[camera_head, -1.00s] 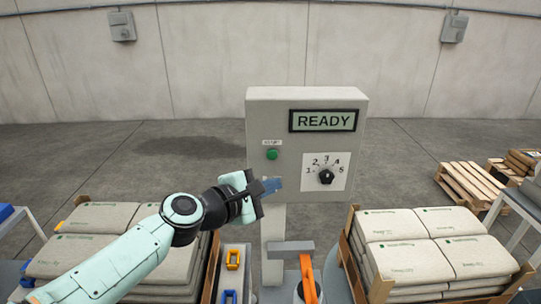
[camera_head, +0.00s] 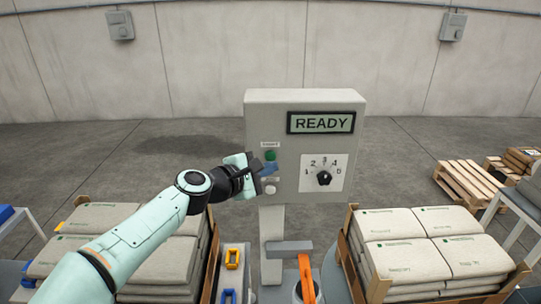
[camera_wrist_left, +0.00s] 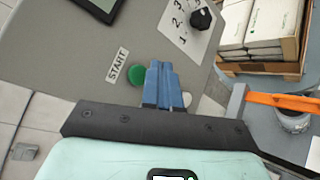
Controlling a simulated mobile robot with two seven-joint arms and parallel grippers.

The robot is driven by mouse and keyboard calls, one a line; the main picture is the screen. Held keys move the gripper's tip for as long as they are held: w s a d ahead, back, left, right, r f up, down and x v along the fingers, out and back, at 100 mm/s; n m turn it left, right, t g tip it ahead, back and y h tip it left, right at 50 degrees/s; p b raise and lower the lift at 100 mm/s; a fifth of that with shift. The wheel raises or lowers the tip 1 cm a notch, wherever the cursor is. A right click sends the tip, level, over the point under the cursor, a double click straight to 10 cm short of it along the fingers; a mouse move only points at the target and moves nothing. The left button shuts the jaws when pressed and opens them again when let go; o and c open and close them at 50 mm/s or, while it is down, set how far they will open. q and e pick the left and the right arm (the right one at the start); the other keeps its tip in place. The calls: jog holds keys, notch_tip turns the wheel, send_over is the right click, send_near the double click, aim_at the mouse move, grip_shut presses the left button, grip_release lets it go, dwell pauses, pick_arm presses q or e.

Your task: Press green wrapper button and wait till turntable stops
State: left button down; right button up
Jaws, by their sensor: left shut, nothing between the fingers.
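The grey control box (camera_head: 262,110) stands on a post, and its display (camera_head: 321,122) reads READY. The green button (camera_head: 271,155) is on the box's left side under a small label; in the left wrist view the green button (camera_wrist_left: 137,74) sits beside the START label (camera_wrist_left: 117,66). A black dial (camera_head: 324,178) with numbers is to its right. My left gripper (camera_head: 271,170) is shut and empty, its blue fingertips just below the green button. The same fingers show in the left wrist view (camera_wrist_left: 163,84), beside the button. Contact with the panel cannot be told. My right gripper is not in view.
Stacks of pale sacks stand on wooden pallets at left (camera_head: 98,215) and right (camera_head: 415,240). An orange handle (camera_head: 306,278) rises below the box. Empty pallets (camera_head: 468,184) lie at far right. The floor behind the box is open.

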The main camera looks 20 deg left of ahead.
aim_at(270, 157)
pick_arm(q)
jog(key=shift+w+a, duration=0.3)
jog(key=shift+w, duration=0.3)
jog(key=shift+w, duration=0.1)
dwell(1.6)
jog(key=shift+w+a, duration=0.15)
jog(key=shift+w, duration=0.15)
